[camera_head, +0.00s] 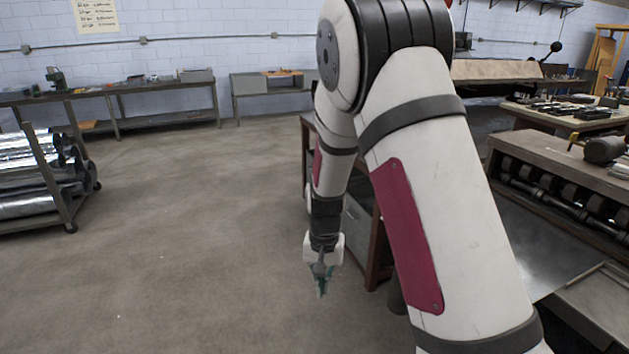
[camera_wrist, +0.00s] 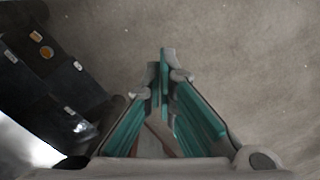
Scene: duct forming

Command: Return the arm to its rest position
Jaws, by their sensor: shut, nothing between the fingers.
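My gripper (camera_head: 321,290) hangs pointing down over bare floor in the head view, beside the left side of a brown-framed bench. It has teal fingers and is empty. In the wrist view my gripper (camera_wrist: 162,75) shows its two teal fingers drawn together at the tips, with nothing between them and the concrete floor (camera_wrist: 245,60) beyond. My white arm with its magenta panels fills the middle and right of the head view and hides part of the bench behind it.
A rack of shiny metal ducts (camera_head: 35,165) stands at the left. Workbenches (camera_head: 140,88) line the back wall. A machine bench (camera_head: 560,155) with rollers stands at the right. Open concrete floor (camera_head: 190,220) lies left of my gripper. A dark object fills the wrist view's left side.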

